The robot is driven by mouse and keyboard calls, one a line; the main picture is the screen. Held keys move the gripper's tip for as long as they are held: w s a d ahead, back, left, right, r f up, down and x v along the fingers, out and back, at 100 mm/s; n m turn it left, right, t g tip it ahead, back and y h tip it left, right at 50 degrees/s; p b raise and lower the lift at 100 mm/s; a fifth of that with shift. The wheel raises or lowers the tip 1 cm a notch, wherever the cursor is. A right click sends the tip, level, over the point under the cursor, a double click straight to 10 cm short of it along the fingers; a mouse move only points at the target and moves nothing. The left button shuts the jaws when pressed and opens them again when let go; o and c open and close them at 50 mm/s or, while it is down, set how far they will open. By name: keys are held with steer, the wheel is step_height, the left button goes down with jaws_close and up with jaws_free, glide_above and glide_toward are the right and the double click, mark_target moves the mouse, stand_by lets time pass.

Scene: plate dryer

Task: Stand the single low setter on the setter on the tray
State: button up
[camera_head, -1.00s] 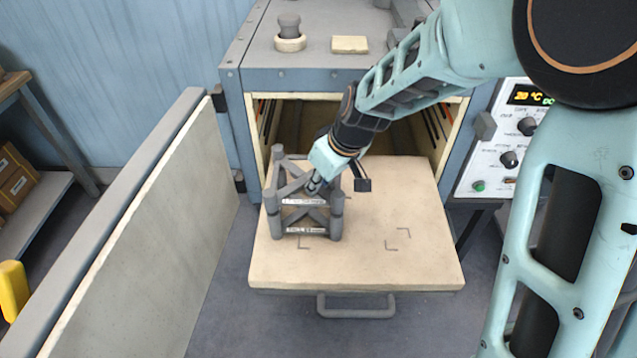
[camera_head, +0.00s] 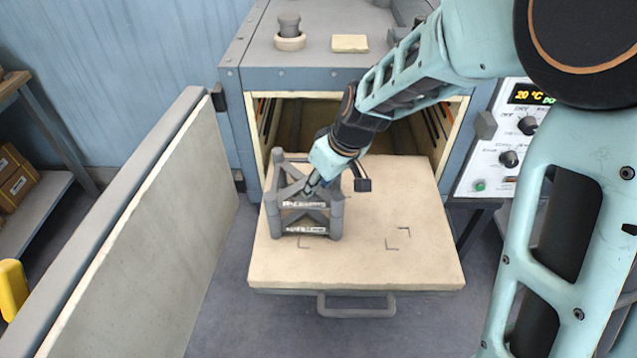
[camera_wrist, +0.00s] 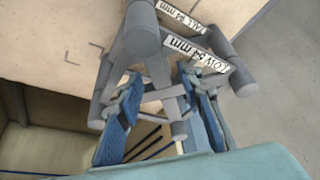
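The low setter, a grey frame of round posts and crossed braces labelled LOW (camera_wrist: 215,62), stands on the setter labelled TALL (camera_wrist: 180,18). In the head view the low setter (camera_head: 277,178) is the upper frame and the tall setter (camera_head: 336,222) the lower one, at the left of the tray (camera_head: 370,262). Their posts look lined up and touching. My gripper (camera_head: 312,186) reaches down into the upper frame. In the wrist view its fingers (camera_wrist: 160,76) are apart on either side of the crossed braces, with visible gaps. The far posts are partly hidden.
The dryer's open chamber (camera_head: 400,140) lies behind the tray. Its door (camera_head: 150,220) stands open at the left, and the control panel (camera_head: 495,150) is at the right. The tray's right half is bare except for corner marks.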

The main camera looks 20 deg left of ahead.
steer(key=v, duration=1.2)
steer(key=shift+r, duration=0.4)
steer(key=shift+a, duration=0.1)
